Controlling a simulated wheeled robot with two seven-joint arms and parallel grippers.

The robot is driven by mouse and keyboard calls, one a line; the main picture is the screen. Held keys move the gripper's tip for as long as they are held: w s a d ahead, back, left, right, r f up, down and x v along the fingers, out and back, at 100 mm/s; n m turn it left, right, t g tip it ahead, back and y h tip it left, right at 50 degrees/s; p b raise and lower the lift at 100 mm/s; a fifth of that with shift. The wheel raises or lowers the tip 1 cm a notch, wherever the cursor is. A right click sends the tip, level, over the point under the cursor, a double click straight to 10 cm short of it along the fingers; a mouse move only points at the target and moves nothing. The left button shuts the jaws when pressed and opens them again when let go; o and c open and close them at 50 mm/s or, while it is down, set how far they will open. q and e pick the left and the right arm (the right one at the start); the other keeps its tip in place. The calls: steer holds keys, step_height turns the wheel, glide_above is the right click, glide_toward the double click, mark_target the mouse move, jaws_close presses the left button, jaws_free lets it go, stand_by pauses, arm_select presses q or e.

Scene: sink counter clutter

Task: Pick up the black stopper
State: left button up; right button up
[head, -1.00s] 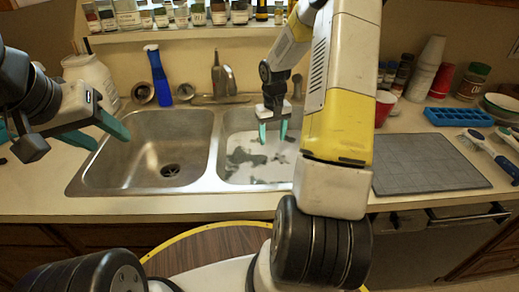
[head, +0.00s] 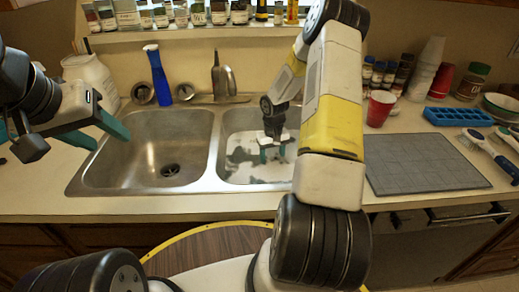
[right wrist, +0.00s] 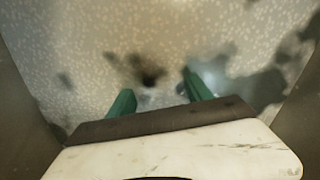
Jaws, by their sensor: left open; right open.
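My right gripper (head: 273,156) is open and points down into the right sink basin (head: 235,182). In the right wrist view its green fingers (right wrist: 160,92) stand apart with nothing clearly between them. Just beyond the fingertips is a blurred dark spot (right wrist: 147,72); I cannot tell whether it is the black stopper or the drain. Dark patches lie on the pale speckled basin floor. No stopper can be made out clearly in the head view, where the gripper covers part of the basin. My left gripper (head: 106,137) is open and empty over the left basin's left side.
The faucet (head: 223,78) stands behind the sink divider. A blue bottle (head: 157,75) and two round metal pieces stand behind the left basin. A grey mat (head: 425,163), red cup (head: 379,108), blue tray (head: 457,117) and brushes are on the right. The left basin (head: 150,150) looks empty.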

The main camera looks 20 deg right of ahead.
jaws_close()
steer(key=shift+r, duration=0.1)
